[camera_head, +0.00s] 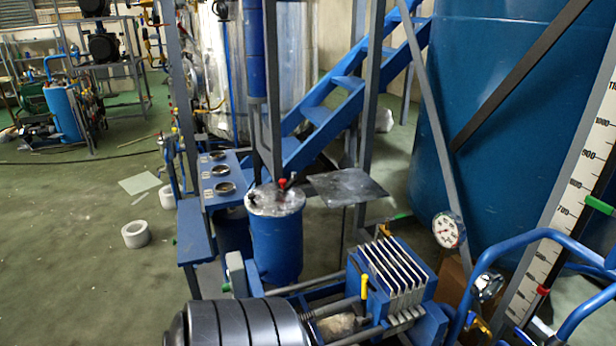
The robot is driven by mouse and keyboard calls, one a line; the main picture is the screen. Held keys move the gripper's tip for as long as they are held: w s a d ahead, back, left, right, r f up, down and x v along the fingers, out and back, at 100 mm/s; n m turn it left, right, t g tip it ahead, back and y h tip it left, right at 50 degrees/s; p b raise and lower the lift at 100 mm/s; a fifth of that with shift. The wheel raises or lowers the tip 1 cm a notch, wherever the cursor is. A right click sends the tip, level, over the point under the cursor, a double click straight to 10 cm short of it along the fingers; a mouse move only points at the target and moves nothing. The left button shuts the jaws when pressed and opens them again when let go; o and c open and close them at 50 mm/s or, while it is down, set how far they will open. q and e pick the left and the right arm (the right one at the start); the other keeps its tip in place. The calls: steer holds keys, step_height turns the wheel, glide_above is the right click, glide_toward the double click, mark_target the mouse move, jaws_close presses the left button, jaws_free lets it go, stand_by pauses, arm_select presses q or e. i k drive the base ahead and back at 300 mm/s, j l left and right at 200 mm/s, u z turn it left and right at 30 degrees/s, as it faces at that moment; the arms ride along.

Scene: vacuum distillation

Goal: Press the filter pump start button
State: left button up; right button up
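No start button can be made out with certainty. A filter press (393,272) with a blue frame and pale plates stands at the lower middle right. A yellow-handled valve (364,287) is at its left side. A blue cylindrical vessel (277,245) with a worn pale lid stands behind it to the left, with a small red part (282,183) on top. Neither of my grippers shows in this view, so their position relative to the filter pump and its button cannot be seen.
A dark banded cylinder (236,325) fills the bottom edge. A round gauge (448,230) and blue pipe rails (505,247) are at right, before a large blue tank (500,110). Blue stairs (335,100) rise behind. Green floor (70,260) at left is mostly open.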

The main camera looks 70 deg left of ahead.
mark_target(226, 287)
steer(key=u, duration=2.75)
